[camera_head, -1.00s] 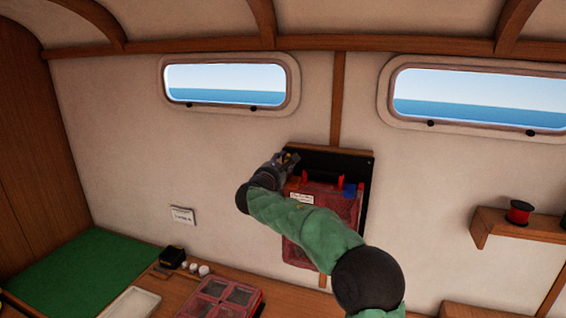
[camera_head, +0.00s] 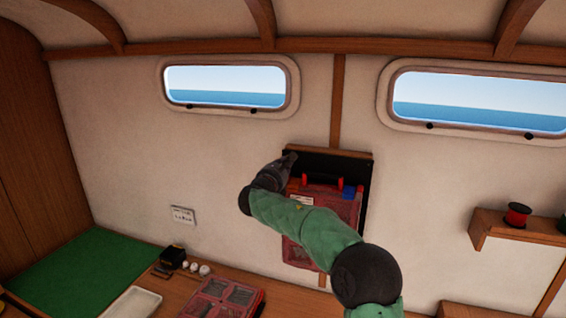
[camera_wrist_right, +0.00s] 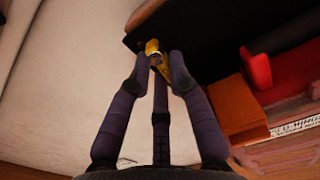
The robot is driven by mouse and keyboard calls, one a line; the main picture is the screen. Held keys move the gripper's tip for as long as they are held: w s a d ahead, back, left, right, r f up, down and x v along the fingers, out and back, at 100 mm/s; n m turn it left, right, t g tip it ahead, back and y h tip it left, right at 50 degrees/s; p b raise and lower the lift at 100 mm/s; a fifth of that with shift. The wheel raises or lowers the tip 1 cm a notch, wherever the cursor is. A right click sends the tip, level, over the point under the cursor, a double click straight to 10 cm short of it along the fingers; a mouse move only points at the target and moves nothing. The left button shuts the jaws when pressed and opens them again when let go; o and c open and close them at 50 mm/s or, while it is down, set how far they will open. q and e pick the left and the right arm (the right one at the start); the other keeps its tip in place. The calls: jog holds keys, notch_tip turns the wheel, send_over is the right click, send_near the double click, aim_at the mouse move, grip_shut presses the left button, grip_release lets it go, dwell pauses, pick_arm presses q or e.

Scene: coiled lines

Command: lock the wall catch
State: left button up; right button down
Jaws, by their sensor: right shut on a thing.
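The wall catch is a small brass-yellow piece (camera_wrist_right: 152,47) at the edge of a black wall board (camera_head: 325,164). In the right wrist view it lies between the fingertips of my right gripper (camera_wrist_right: 161,62), which is shut on it. In the head view my right gripper (camera_head: 289,160) is at the upper left corner of the board and hides the catch. I cannot tell which way the catch is turned. A translucent red case (camera_head: 322,218) with a white label (camera_head: 301,198) hangs against the board, partly behind my right arm. My left gripper is not in view.
Red pieces (camera_head: 340,184) and a blue piece (camera_head: 349,194) sit at the case's top. A shelf (camera_head: 486,235) with a red spool (camera_head: 517,214) is to the right. Below are a second red case (camera_head: 232,300), a white tray (camera_head: 130,305) and a green mat (camera_head: 75,268).

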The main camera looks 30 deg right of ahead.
jog(key=shift+n+p, duration=0.35)
jog(key=shift+n, duration=0.35)
jog(key=c, duration=1.1)
grip_release()
jog(key=shift+c, duration=0.2)
jog(key=shift+s, duration=0.1)
jog(key=v, duration=1.2)
jog(key=shift+f, duration=0.1)
